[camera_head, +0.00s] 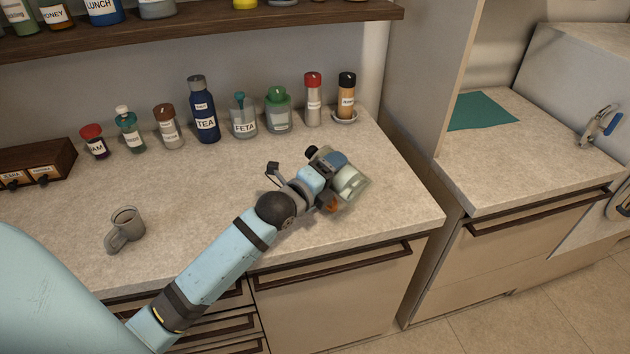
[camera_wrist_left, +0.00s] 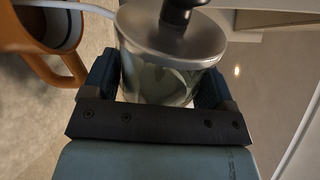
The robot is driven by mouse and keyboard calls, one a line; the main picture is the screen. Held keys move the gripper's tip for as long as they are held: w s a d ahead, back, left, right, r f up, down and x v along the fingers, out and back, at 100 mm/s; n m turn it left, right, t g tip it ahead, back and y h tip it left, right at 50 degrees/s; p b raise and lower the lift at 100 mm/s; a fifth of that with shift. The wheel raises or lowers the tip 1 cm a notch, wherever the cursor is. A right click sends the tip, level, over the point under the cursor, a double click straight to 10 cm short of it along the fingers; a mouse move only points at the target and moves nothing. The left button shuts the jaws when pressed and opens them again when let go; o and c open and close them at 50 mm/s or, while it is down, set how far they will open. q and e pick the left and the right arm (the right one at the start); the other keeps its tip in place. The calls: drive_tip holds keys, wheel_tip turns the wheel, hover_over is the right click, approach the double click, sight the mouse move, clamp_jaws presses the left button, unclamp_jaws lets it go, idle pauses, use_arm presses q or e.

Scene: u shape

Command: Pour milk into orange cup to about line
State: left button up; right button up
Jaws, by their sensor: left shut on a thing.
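My left gripper (camera_head: 338,180) is shut on a clear glass container (camera_head: 351,190) over the right part of the counter. In the left wrist view, the container (camera_wrist_left: 158,85) sits between the fingers and has a metal lid with a black knob. It appears tilted, and its contents look pale; no label is readable. The orange cup (camera_wrist_left: 62,78) shows at the upper left of the wrist view, close beside the container, with its handle towards me. In the head view only a small orange part (camera_head: 333,205) shows beside the gripper.
Several labelled jars and bottles, including a blue tea bottle (camera_head: 204,118), line the back wall. A wooden shelf (camera_head: 200,27) hangs above. Bare counter lies between mug and gripper.

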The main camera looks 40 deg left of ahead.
use_arm(q)
drive_tip(key=shift+a+n+p, duration=0.25)
drive_tip(key=shift+n+p, duration=0.05)
drive_tip(key=shift+n, duration=0.1)
idle(1.4)
